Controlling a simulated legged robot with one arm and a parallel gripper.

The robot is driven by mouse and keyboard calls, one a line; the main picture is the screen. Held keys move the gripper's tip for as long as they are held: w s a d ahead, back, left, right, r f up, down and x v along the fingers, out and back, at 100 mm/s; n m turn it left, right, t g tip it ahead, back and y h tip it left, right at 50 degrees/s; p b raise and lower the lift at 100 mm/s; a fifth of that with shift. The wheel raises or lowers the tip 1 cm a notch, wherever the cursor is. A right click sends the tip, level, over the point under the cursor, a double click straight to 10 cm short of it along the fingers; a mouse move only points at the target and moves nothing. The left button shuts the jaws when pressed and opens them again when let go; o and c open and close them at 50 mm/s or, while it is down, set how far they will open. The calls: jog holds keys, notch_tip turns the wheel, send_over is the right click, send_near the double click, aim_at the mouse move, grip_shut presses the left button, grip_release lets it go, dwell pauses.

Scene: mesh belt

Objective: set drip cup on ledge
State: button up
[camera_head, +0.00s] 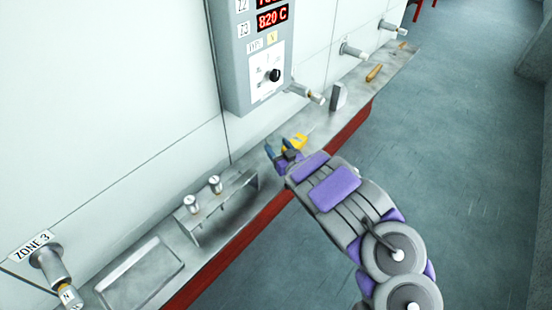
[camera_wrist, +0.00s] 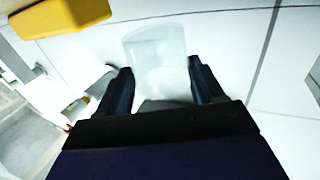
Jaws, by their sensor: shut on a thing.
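My gripper (camera_head: 277,149) reaches over the ledge (camera_head: 322,124) near its middle, close to the white wall. In the wrist view my gripper (camera_wrist: 160,82) has its dark fingers on either side of a pale, translucent cup (camera_wrist: 157,52), and is shut on it. The cup's far end widens beyond the fingertips, against the white wall. In the head view I cannot make out the cup clearly. The ledge is a long grey metal shelf with a red front edge.
A yellow object (camera_head: 294,142) is beside the fingers; one also shows in the wrist view (camera_wrist: 60,15). A metal rack (camera_head: 228,207) with two fittings and a shallow tray (camera_head: 140,275) are at left. A grey block (camera_head: 338,97) and control box (camera_head: 250,60) are farther right.

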aim_at(278, 154)
jog(key=shift+d+f, duration=0.5)
jog(key=shift+d, duration=0.15)
jog(key=f+b, duration=0.1)
jog(key=f, duration=0.1)
jog(key=a+f+b, duration=0.1)
jog(key=shift+w+f, duration=0.2)
jog(key=shift+f, duration=0.2)
jog(key=shift+a, duration=0.3)
jog(key=o, duration=0.6)
jog(key=shift+d, duration=0.1)
jog(key=o, duration=0.3)
jog(key=shift+d+r, duration=0.1)
jog(key=shift+d, duration=0.25)
jog(key=shift+o, duration=0.6)
jog(key=shift+a, duration=0.15)
